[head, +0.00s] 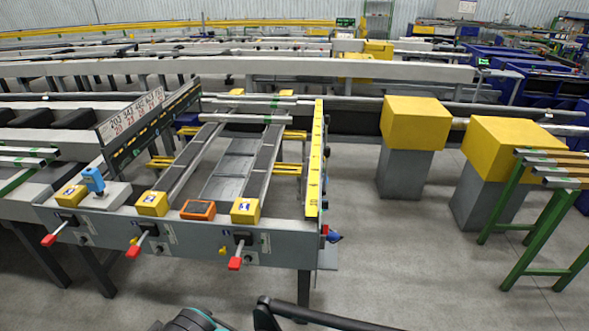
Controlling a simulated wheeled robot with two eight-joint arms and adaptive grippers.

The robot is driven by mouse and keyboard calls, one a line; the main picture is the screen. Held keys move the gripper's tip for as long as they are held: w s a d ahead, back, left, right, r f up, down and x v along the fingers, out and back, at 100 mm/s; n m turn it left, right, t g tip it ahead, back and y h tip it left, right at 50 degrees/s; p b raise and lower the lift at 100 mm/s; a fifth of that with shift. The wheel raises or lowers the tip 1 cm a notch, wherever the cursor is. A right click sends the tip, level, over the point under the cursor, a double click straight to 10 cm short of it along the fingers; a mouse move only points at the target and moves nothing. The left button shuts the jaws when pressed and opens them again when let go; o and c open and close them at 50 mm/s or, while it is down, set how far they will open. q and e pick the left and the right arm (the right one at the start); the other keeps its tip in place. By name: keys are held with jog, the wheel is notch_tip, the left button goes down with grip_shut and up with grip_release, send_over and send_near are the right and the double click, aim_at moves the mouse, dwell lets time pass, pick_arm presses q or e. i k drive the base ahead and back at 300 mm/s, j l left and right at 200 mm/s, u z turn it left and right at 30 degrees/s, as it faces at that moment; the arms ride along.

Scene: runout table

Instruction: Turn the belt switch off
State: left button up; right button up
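A grey runout table (280,253) stands ahead with a front panel. Three levers with red grips stick out of the panel: left (49,239), middle (133,250) and right (235,263). Each red grip points down and toward me. Small round knobs sit by the levers, one of them yellow (223,251). A blue and red fitting (333,236) is at the panel's right end. I cannot tell which of these is the belt switch, and no label is readable. Neither gripper shows; only dark and teal parts of mine are at the bottom edge.
Yellow blocks (152,204) and an orange device (198,210) top the panel; a blue tool (94,181) stands at left. Yellow-topped grey pillars (404,174) and a green-legged stand (503,205) are at right. Grey floor (400,265) between is clear.

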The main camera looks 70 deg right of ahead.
aim_at(324, 229)
jog(key=z, duration=1.85)
jog(key=l, duration=0.75)
jog(key=i+l, duration=0.1)
jog(key=l, duration=0.6)
jog(key=i+l+z, duration=0.1)
jog(key=l, duration=0.25)
jog(key=l+z, duration=0.1)
jog(key=l, duration=0.25)
jog(key=i+l+z, duration=0.1)
jog(key=l, duration=0.25)
jog(key=i+l+z, duration=0.1)
jog(key=i+l, duration=0.1)
jog(key=l, duration=0.1)
